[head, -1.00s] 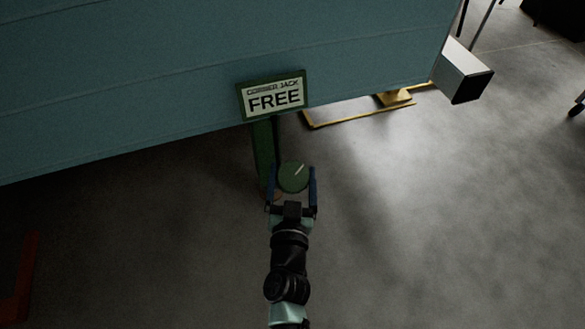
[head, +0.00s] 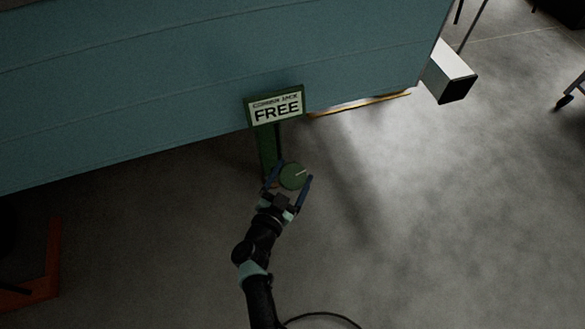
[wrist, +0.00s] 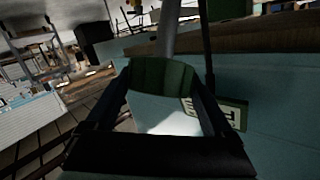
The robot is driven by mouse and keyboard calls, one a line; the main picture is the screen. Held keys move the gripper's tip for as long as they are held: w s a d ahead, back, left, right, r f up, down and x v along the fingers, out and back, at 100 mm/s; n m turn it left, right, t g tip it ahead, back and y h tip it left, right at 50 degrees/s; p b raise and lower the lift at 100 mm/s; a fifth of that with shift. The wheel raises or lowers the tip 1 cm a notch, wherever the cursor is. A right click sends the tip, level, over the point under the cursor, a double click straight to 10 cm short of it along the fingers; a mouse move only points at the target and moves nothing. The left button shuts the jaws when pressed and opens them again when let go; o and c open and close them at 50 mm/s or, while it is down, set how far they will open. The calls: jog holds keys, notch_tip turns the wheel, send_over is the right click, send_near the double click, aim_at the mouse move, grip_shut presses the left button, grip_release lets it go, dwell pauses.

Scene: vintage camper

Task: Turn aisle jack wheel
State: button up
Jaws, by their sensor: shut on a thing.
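The jack wheel is a round green knob (head: 293,176) with a pale line on its top, in front of a green jack post (head: 268,145). A sign reading "CORNER JACK FREE" (head: 276,106) is fixed at the post's top against the camper. My gripper (head: 289,182) has one blue finger on each side of the wheel and is shut on it. In the wrist view the dark fingers (wrist: 160,98) flank the green wheel (wrist: 162,74), and part of the sign (wrist: 228,112) shows behind at the right.
The teal camper body (head: 200,90) fills the upper left. A square metal tube end (head: 449,75) juts out at its right corner. A yellow frame (head: 360,104) lies under its edge. A red-orange frame (head: 35,285) is on the floor at lower left.

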jog(key=shift+d+f+m+g+h+p, duration=0.15)
jog(key=shift+m+g+h+p, duration=0.2)
jog(key=shift+m, duration=0.25)
jog(key=o, duration=1.1)
jog(key=shift+s, duration=0.1)
jog(key=shift+s+a+r, duration=0.2)
jog(key=shift+s+a, duration=0.05)
jog(key=shift+a, duration=0.05)
jog(key=p+v, duration=0.5)
jog(key=v, duration=0.7)
jog(key=shift+f, duration=0.15)
